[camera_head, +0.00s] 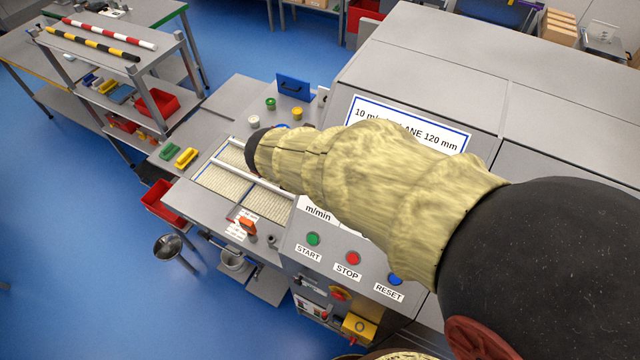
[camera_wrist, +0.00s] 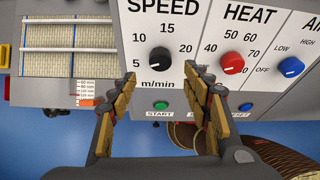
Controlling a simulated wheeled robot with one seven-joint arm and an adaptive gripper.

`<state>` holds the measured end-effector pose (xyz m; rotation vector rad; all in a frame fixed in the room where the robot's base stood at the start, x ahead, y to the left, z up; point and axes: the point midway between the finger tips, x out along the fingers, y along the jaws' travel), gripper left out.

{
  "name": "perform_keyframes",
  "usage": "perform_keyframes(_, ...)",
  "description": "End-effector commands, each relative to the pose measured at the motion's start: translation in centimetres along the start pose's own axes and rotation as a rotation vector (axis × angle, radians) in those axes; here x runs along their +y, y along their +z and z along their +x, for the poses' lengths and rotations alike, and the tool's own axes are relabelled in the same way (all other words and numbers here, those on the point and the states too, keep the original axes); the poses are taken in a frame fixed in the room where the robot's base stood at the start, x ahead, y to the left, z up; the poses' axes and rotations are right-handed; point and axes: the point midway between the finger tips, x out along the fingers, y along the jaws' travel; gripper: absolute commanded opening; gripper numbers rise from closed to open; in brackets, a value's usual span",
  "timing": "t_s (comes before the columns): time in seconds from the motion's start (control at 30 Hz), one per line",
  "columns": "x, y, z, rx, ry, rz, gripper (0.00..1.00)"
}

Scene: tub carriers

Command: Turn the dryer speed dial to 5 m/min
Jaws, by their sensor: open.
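The black speed dial (camera_wrist: 160,60) shows in the wrist view on a light panel under the word SPEED. The numbers 5, 10, 15 and 20 curve around it, with 5 at its lower left and m/min below. Its pointer is too small to read surely. My gripper (camera_wrist: 161,78) is open, with one finger at the lower left of the dial and the other at its lower right. Nothing is held, and I cannot tell how far the fingertips stand off the panel. In the head view my arm hides the dial; part of the m/min label (camera_head: 318,211) shows.
A red heat knob (camera_wrist: 232,63) and a blue air knob (camera_wrist: 291,67) sit right of the dial. Green start (camera_head: 313,239), red stop (camera_head: 352,258) and blue reset (camera_head: 396,279) buttons lie below. A sign (camera_head: 365,112) reads partly 10 m/min, LANE 120 mm. A conveyor (camera_head: 222,181) is at left.

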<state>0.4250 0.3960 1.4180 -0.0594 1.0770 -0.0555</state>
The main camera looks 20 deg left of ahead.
Motion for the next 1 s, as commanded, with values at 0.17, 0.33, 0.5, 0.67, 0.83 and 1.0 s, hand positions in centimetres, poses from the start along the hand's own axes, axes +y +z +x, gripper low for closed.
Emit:
perform_keyframes(0.17,0.1,0.0,-2.6,-0.001,0.001,0.000,0.49)
perform_keyframes(0.33,0.0,0.0,-3.6,0.000,0.000,-0.001,0.49)
perform_keyframes(0.5,0.0,-0.1,-3.7,0.001,-0.001,-0.001,0.49)
perform_keyframes(0.67,0.0,0.0,-3.7,0.001,-0.001,-0.001,0.49)
perform_keyframes(0.83,0.0,0.0,-3.7,0.001,-0.001,-0.001,0.49)
perform_keyframes(1.0,0.0,0.0,-3.7,0.001,-0.001,0.055,0.49)
